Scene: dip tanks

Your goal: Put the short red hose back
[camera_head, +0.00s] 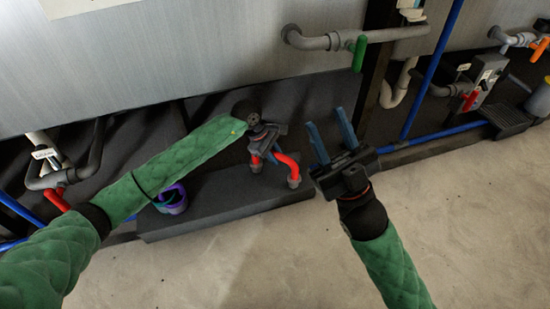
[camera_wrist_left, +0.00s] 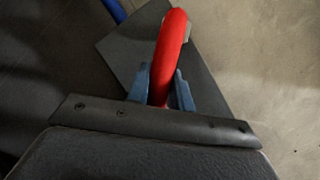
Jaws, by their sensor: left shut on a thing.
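The short red hose (camera_head: 289,160) is a bent red tube with grey ends, above the dark ledge (camera_head: 225,197) in the head view. My left gripper (camera_head: 268,146) is shut on it. In the left wrist view the red hose (camera_wrist_left: 170,50) runs up between the two blue fingers of my left gripper (camera_wrist_left: 163,92). I cannot tell whether the hose's grey ends touch the ledge. My right gripper (camera_head: 327,117) is open and empty, to the right of the hose, with its blue fingers apart and pointing up.
Purple and teal rings (camera_head: 173,199) are at the ledge's left. A metal tank wall (camera_head: 200,60) stands behind, with a green-handled valve (camera_head: 359,52) above. A red-handled valve (camera_head: 58,199) is at left, and blue pipes (camera_head: 428,75) at right. The concrete floor (camera_head: 240,265) in front is clear.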

